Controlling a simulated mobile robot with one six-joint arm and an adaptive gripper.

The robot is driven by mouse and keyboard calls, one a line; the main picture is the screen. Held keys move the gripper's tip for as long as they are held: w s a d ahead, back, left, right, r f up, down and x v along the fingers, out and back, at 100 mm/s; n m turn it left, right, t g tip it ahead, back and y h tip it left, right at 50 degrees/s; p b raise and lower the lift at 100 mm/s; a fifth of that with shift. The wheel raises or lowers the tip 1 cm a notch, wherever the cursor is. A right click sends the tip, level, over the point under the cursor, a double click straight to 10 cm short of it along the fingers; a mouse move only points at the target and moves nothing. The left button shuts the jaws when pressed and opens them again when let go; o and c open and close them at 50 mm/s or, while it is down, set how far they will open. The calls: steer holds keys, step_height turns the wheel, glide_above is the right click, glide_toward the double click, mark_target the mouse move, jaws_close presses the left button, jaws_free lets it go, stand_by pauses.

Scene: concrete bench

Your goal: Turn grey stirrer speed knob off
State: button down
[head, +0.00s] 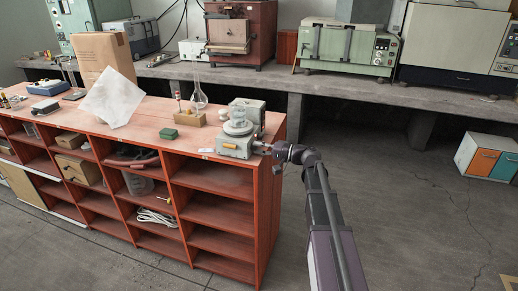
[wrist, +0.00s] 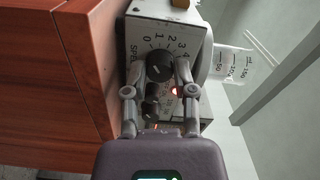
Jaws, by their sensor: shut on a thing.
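The stirrer (head: 233,149) is a pale grey box near the right end of the red-brown bench, with a glass beaker (head: 238,125) on top. In the wrist view its front panel (wrist: 142,32) carries a SPEED scale with numbers from 0 upward. The dark grey speed knob (wrist: 159,66) sits at the middle of that scale. My gripper (wrist: 160,64) has one finger on each side of this knob and is shut on it. The knob's pointer cannot be made out. A smaller dark knob (wrist: 151,104) sits below, between the fingers, beside a lit red lamp (wrist: 175,91).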

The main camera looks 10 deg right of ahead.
steer(key=shift+c, duration=2.2)
jaws_free()
steer(key=shift+a, duration=0.1)
steer(key=v, duration=1.2)
